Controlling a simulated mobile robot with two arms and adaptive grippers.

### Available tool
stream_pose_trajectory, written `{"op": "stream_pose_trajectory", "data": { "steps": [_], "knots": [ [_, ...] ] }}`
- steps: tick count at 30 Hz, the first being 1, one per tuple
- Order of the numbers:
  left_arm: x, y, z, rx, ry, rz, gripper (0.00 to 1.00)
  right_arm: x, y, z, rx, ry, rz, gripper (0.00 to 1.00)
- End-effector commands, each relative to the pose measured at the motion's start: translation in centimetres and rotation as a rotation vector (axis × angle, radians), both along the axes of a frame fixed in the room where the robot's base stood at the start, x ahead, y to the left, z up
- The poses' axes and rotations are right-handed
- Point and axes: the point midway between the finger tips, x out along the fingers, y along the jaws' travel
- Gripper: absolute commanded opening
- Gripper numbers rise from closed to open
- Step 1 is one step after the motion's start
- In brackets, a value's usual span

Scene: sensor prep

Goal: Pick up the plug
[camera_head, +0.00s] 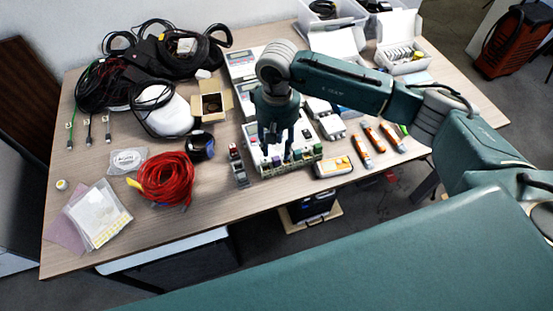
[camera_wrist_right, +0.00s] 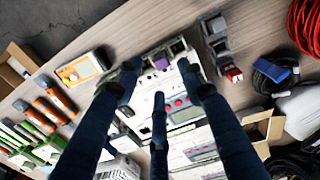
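My right gripper (camera_head: 276,140) hangs fingers down over a white electronic device (camera_head: 253,133) near the front edge of the table. In the right wrist view the fingers of my right gripper (camera_wrist_right: 160,78) are spread apart with nothing seen between them, above the row of connectors. A small purple connector (camera_wrist_right: 161,62) sits in that row, between the two outer fingertips. It may be the plug, but I cannot tell for sure. A green connector (camera_head: 318,150) stands at the row's right end in the head view. The gripper partly hides the device. My left gripper is not in view.
A small module (camera_head: 238,165) stands left of the device. An orange-and-white meter (camera_head: 333,167) and orange-handled tools (camera_head: 373,137) lie to the right. Red cable (camera_head: 166,180), black cables (camera_head: 100,80) and an open cardboard box (camera_head: 212,104) are on the left. The front-left tabletop is partly clear.

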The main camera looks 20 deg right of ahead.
Motion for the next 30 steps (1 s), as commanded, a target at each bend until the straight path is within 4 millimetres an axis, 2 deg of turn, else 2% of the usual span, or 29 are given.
{"op": "stream_pose_trajectory", "data": {
  "steps": [7,12,20,26,30],
  "knots": [
    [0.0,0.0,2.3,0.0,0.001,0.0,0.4,0.1,0.1,-2.9,0.001,0.008,-0.002,0.39],
    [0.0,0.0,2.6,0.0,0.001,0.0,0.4,0.2,0.1,-5.0,0.001,0.003,-0.001,0.39],
    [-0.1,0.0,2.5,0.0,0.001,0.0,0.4,0.3,0.1,-5.3,0.002,0.001,0.0,0.39],
    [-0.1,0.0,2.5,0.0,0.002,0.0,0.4,0.3,0.1,-5.3,0.002,0.001,-0.001,0.0],
    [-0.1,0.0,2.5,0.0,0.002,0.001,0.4,0.3,0.1,-5.2,0.002,0.001,-0.001,0.0]
  ]
}}
